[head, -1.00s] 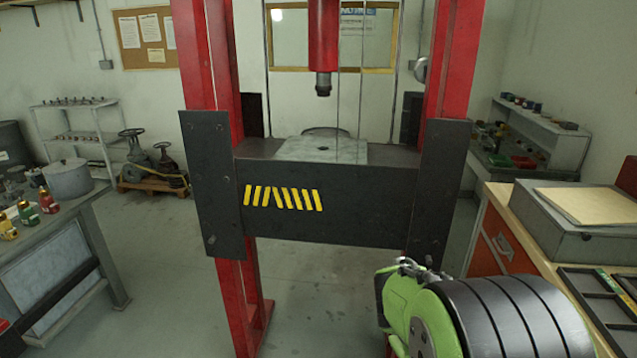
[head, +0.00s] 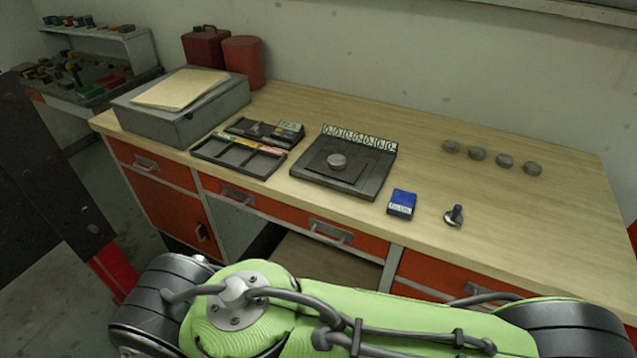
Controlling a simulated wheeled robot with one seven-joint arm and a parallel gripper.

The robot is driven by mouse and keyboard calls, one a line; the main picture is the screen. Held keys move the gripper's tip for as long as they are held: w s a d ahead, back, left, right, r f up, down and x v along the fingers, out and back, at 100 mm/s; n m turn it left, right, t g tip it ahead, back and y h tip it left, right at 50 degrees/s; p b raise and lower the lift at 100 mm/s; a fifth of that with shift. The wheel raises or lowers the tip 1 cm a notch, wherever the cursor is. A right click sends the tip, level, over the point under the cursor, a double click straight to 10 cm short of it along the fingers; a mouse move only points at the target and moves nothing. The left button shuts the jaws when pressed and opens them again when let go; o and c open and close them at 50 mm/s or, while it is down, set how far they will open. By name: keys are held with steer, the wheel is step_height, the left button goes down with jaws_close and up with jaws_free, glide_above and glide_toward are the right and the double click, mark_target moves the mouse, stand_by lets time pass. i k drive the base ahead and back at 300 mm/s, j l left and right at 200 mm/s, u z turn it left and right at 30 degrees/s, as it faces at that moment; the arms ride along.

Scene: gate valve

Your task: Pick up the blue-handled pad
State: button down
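My green and black arm crosses the bottom of the view, in front of the bench. My gripper is not in view, so I cannot see what its fingers hold or where they are.
A dark plate fixture (head: 345,165) with a round disc on it lies mid-bench. Left of it are a divided black tray (head: 238,157) and a grey case (head: 180,108). Several grey discs (head: 477,154) line the back right. Bench around the pad is clear.

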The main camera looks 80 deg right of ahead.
mark_target(453, 218)
steer(key=z, duration=3.95)
